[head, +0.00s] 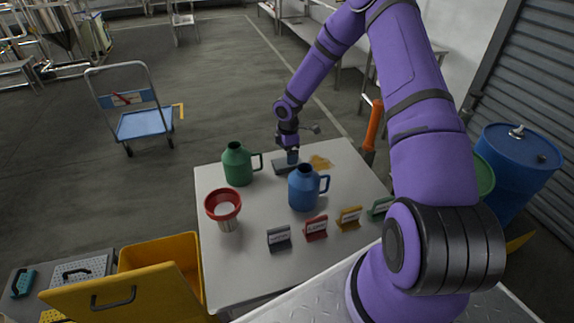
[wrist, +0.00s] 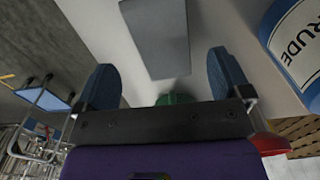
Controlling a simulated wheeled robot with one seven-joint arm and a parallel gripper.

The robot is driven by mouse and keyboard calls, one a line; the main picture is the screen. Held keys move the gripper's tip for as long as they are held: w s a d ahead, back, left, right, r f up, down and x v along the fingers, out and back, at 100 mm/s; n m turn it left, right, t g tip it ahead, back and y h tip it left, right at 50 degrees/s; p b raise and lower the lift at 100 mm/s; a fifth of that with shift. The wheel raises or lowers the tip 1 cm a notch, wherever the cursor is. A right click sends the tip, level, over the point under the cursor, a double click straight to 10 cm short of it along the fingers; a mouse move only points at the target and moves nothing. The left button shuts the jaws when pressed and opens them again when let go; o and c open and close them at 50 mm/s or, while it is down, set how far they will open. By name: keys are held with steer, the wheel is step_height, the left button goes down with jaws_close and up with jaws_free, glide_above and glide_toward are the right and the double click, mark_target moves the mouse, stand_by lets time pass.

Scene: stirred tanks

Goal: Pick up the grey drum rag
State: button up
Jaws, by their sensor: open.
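The grey drum rag (head: 284,168) lies flat near the far edge of the light table (head: 253,270), partly hidden by my gripper. In the wrist view the rag (wrist: 155,35) is a plain grey rectangle, cut off by the top edge. My gripper (head: 292,158) points down just above it. In the wrist view my gripper (wrist: 166,78) is open, its two blue fingers spread wide and empty. The rag lies ahead of and between the fingers, with no contact visible.
A blue jug (head: 304,190) and a green jug (head: 236,165) stand close to the rag. A yellow cloth (head: 320,162) lies to its right. A red funnel (head: 222,204) and several small signs (head: 316,228) are nearer. A yellow bin (head: 188,262) is beside the table.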

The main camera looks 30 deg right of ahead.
steer(key=shift+a+f, duration=0.2)
steer(key=shift+f, duration=2.55)
steer(key=shift+s, duration=0.1)
steer(key=shift+c, duration=0.4)
steer(key=c, duration=0.9)
